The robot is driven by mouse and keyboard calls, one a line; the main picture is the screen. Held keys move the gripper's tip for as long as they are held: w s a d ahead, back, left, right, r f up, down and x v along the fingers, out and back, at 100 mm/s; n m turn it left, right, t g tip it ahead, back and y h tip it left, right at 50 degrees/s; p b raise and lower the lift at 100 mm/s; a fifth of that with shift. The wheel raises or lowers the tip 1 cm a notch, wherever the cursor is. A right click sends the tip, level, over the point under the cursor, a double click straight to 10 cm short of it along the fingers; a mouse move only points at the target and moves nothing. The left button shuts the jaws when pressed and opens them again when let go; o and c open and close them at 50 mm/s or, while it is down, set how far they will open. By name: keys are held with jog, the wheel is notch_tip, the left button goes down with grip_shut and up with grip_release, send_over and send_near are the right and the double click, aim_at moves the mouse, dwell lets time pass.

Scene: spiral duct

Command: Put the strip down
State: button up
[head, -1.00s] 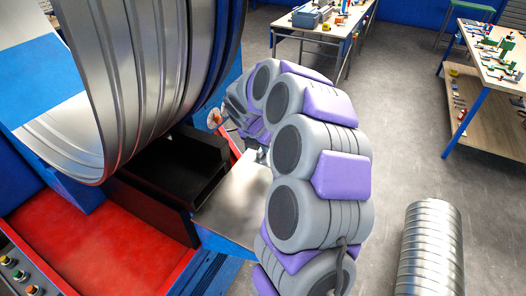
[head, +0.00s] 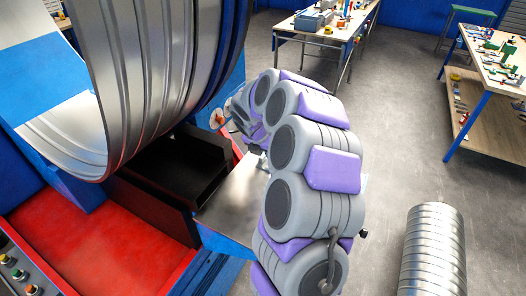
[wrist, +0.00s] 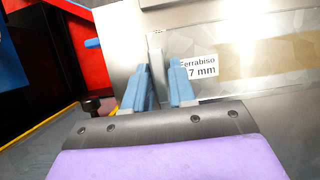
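In the wrist view, my gripper (wrist: 160,72) has two blue fingers standing a little apart. A narrow grey upright piece (wrist: 156,46) shows between and just beyond the fingertips. I cannot tell whether the fingers touch it. A shiny mottled metal strip (wrist: 225,40) with a tan band lies to the right, with a white label (wrist: 201,66) reading "Ferrabiso 7 mm". The right finger is at the label's left edge. I cannot tell whether the strip rests fully on the plate. In the head view, my arm hides most of the gripper and the strip does not show clearly.
A large spiral metal duct (head: 150,70) is in the machine at left. Beside it are a dark channel (head: 170,165), a red tray (head: 85,225) and a flat grey plate (head: 232,200). A ribbed duct piece (head: 433,250) stands at lower right. Workbenches (head: 500,75) stand behind; open floor lies between.

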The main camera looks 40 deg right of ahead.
jog(key=shift+o, duration=1.4)
jog(key=shift+d+f, duration=0.15)
jog(key=shift+d, duration=0.7)
jog(key=shift+a, duration=0.55)
jog(key=v, duration=0.2)
jog(key=p+v, duration=0.1)
jog(key=v, duration=0.3)
jog(key=shift+d+r, duration=0.2)
jog(key=shift+r, duration=0.35)
jog(key=shift+a+r+p, duration=0.2)
jog(key=shift+r+p, duration=0.1)
jog(key=shift+r, duration=0.05)
jog(key=shift+s+a+r, duration=0.1)
jog(key=shift+s+a, duration=0.05)
jog(key=shift+a, duration=0.25)
jog(key=s+a+r+m+g+y, duration=0.1)
jog(key=s+a+r+m, duration=0.1)
jog(key=s+a+m, duration=0.45)
jog(key=s+a+r+m+y, duration=0.1)
jog(key=s+a+r+m, duration=0.15)
jog(key=s+a, duration=0.65)
jog(key=shift+s+a+f+m+g+y, duration=0.4)
jog(key=shift+s+a+m, duration=1.75)
jog(key=shift+s, duration=0.65)
jog(key=shift+s+a+f+m+g+y, duration=0.4)
jog(key=shift+s+a+m, duration=1.45)
jog(key=shift+s+m, duration=0.75)
jog(key=shift+s+a+f+m+g+y, duration=0.35)
jog(key=shift+s+a+m, duration=1.65)
jog(key=shift+s, duration=1.05)
